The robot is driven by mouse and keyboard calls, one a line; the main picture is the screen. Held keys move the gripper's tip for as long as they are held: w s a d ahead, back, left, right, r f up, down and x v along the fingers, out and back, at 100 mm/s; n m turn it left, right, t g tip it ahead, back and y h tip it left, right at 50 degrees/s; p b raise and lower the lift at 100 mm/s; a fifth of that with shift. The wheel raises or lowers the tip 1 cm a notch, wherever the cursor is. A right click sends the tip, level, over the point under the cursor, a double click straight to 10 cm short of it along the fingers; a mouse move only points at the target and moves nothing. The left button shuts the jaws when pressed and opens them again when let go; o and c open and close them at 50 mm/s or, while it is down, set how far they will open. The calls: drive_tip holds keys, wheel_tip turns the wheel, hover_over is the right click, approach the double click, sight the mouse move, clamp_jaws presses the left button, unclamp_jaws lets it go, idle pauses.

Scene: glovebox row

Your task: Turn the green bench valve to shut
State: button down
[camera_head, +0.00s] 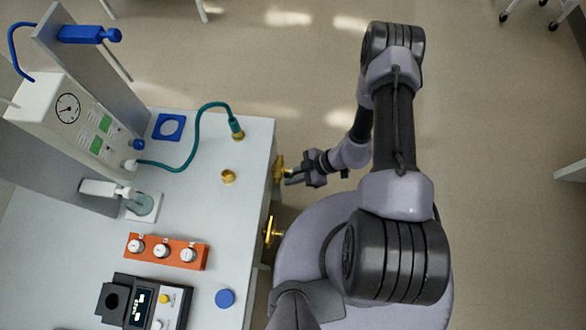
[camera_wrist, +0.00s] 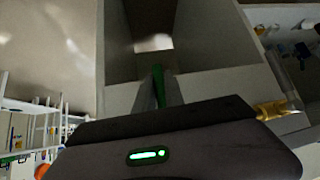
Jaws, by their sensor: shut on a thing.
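The green handle (camera_wrist: 158,82) of the bench valve shows in the wrist view as a narrow upright strip between my grey fingers. My gripper (camera_wrist: 161,98) is shut on it. In the head view my gripper (camera_head: 291,179) is at the right edge of the bench, beside a brass valve body (camera_head: 279,167). The green handle is mostly hidden there by my gripper, so I cannot tell its angle against the pipe.
A second brass valve with a yellow handle (camera_head: 270,232) sticks out from the same bench edge. On the bench (camera_head: 205,215) stand a teal hose (camera_head: 190,150), a brass fitting (camera_head: 229,176) and an orange rack (camera_head: 166,251) with white-capped vials. The floor right of my arm is clear.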

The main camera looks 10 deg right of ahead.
drive_tip(key=c, duration=1.4)
unclamp_jaws()
drive_tip(key=shift+c, duration=0.2)
drive_tip(key=p+v, duration=0.3)
drive_tip(key=v, duration=1.4)
drive_tip(key=shift+r+p, duration=0.15)
drive_tip(key=shift+p, duration=0.2)
drive_tip(key=shift+d, duration=0.15)
